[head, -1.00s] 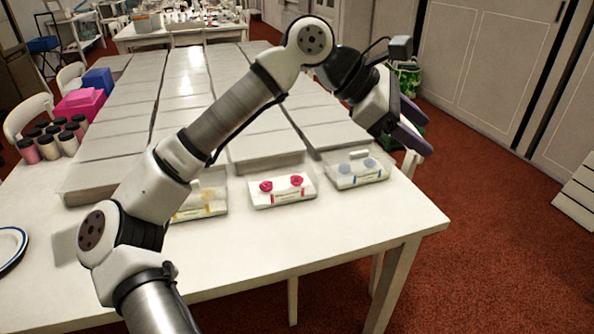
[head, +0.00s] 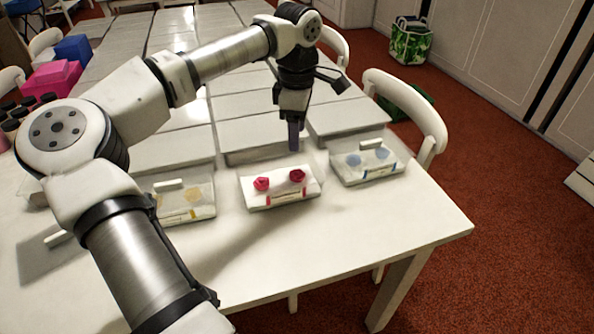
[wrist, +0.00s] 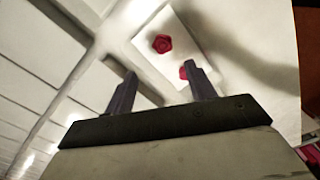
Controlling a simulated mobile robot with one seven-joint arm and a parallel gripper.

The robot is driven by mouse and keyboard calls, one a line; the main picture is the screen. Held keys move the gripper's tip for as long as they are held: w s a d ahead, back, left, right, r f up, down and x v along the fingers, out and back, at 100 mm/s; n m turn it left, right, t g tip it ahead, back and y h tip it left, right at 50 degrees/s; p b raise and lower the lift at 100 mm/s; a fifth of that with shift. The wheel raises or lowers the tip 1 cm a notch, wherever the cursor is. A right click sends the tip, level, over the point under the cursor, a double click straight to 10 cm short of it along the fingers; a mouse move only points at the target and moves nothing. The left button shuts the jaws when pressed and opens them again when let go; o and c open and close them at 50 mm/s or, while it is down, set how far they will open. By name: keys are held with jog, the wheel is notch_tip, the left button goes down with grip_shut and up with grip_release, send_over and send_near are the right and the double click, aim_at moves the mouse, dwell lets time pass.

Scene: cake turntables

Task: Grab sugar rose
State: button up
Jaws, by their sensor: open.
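Two red sugar roses sit on a white tray (head: 262,201) at the middle of the table's near part. The left rose (head: 261,184) and the right rose (head: 297,175) are apart from each other. My gripper (head: 294,148) points down just behind the right rose and above the table, holding nothing. In the wrist view, my gripper's two fingers (wrist: 162,88) are spread. One rose (wrist: 162,43) shows fully beyond the fingers. The other rose (wrist: 184,72) is partly hidden by the right finger.
A tray with yellow pieces (head: 185,212) stands to the left, and one with blue pieces (head: 371,177) to the right. Closed white boxes (head: 250,133) fill the table behind. A white chair (head: 432,124) stands at the right. The table front (head: 330,240) is clear.

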send_over(297, 172)
jog(key=f, duration=0.5)
jog(key=shift+w+f, duration=0.25)
jog(key=shift+f, duration=0.1)
jog(key=f, duration=0.5)
jog(key=shift+s+p, duration=0.25)
jog(key=shift+p, duration=0.15)
jog(key=c, duration=1)
